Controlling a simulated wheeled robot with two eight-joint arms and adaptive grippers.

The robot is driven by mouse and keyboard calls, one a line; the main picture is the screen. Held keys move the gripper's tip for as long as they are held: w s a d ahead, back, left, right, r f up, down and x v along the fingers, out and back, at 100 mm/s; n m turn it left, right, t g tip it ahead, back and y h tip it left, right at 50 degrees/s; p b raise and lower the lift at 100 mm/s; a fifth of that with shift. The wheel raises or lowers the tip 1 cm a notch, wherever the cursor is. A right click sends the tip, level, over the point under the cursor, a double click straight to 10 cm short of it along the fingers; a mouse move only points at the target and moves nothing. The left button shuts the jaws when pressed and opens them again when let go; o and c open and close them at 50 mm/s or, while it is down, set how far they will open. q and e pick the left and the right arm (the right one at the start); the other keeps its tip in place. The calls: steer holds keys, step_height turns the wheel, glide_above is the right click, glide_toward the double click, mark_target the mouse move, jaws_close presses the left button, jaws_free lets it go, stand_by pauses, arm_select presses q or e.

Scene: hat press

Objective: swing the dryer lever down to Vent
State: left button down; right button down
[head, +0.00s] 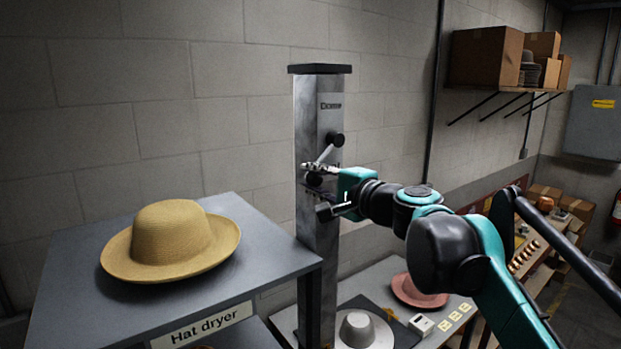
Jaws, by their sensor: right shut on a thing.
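The dryer lever (325,154) is on the front of a grey metal column (308,120). Its pale rod slants between a round black piece (336,138) at the upper right and a dark knob at the lower left. My right gripper (318,183) reaches in from the right and is shut on the lever at this lower end. Its fingers partly hide the knob and the column face behind. A small label near the column's top is too blurred to read surely. My left gripper is out of view.
A straw hat (172,240) lies on the grey "Hat dryer" cabinet (75,240) at the left. A low table below holds a grey hat (358,330), a pink hat (418,291) and a small white box (421,325). A wall shelf (500,88) carries cardboard boxes.

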steer(key=shift+d+f, duration=0.1)
steer(key=shift+f, duration=0.1)
steer(key=c, duration=1.3)
jaws_free()
steer(key=shift+c, duration=0.2)
steer(key=shift+o, duration=0.2)
steer(key=shift+w+d, duration=0.2)
steer(key=shift+w, duration=0.05)
steer(key=shift+s+d, duration=0.15)
steer(key=shift+s, duration=0.25)
steer(key=v, duration=1.1)
steer(key=shift+d, duration=0.15)
